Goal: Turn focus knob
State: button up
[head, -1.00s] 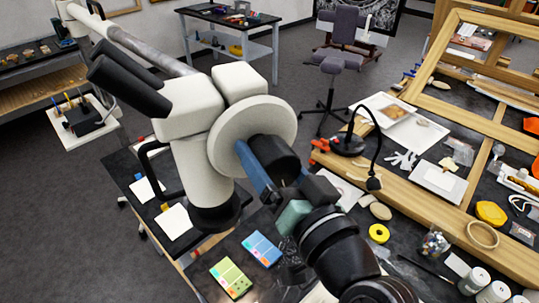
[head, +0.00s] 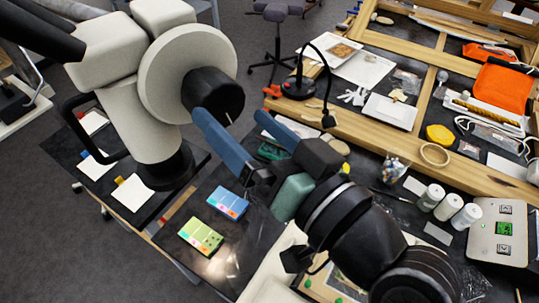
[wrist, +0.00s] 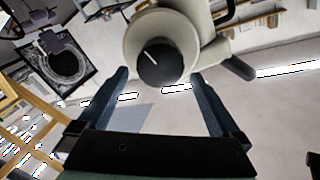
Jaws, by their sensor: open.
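The black focus knob (head: 215,95) sticks out from the round cream disc on the side of the white microscope (head: 152,125). It also shows in the wrist view (wrist: 163,60), with a white mark line pointing to the upper left. My gripper (head: 231,113) has two blue fingers, spread apart and empty. In the head view the left fingertip overlaps the knob's lower edge and the right one is off to its right. In the wrist view my gripper (wrist: 159,75) has the knob ahead, between the fingertips, with a gap on each side. I cannot tell the exact depth gap.
A black bench top below holds a green box (head: 201,236) and a blue box (head: 228,203). A wooden frame (head: 400,150), white jars (head: 448,208) and a grey device (head: 503,231) are to the right. A black lamp (head: 298,86) stands behind my gripper.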

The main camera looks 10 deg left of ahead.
jog(key=shift+b+v, duration=0.65)
jog(key=shift+v, duration=2.05)
